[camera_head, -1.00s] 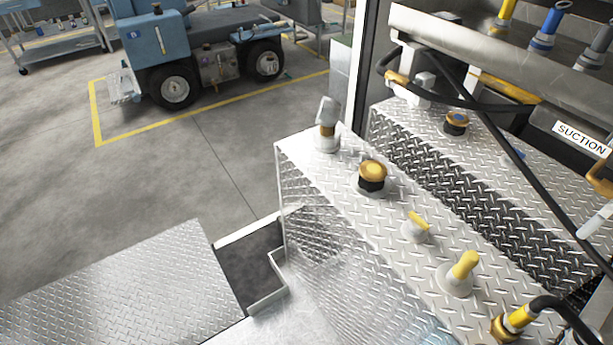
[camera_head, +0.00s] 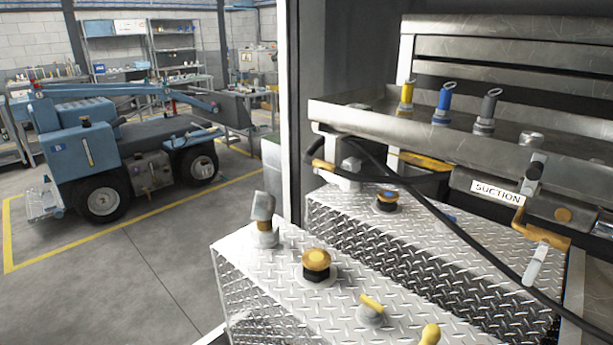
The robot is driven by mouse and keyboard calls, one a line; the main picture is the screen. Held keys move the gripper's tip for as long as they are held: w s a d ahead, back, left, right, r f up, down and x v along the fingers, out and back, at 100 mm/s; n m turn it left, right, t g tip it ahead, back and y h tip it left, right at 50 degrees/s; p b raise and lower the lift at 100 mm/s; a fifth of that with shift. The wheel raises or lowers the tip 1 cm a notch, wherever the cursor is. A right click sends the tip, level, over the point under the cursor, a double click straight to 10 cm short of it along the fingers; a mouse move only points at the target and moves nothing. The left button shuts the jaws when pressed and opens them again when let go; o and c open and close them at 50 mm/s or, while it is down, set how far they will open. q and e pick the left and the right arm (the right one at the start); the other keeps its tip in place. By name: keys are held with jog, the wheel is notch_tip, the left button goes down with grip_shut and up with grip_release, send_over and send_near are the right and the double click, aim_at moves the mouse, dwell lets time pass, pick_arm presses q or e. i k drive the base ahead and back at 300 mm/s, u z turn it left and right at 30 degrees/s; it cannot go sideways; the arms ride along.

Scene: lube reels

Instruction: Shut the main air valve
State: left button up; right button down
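No label in view reads main air valve, so I cannot tell which fitting it is. A brass-coloured valve or pipe fitting (camera_head: 542,238) with a pale handle (camera_head: 534,265) hangs at the right, beside a white SUCTION label (camera_head: 497,193). A small fitting with a yellow lever (camera_head: 372,303) stands on the near diamond-plate tank (camera_head: 280,285). A yellow knob (camera_head: 430,335) is cut off by the bottom edge. Neither of my grippers is in view.
A metal shelf (camera_head: 450,135) holds yellow, blue and grey nozzles above a second diamond-plate tank (camera_head: 440,255). A black hose (camera_head: 440,225) crosses in front. A blue vehicle (camera_head: 125,155) stands at left inside yellow floor lines. Bare concrete floor lies between.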

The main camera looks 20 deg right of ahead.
aim_at(337, 179)
jog(key=z, duration=0.05)
jog(key=k, duration=0.45)
jog(key=u, duration=0.85)
jog(key=i, duration=0.8)
jog(key=z, duration=0.55)
jog(key=i, duration=0.7)
jog(key=z, duration=0.85)
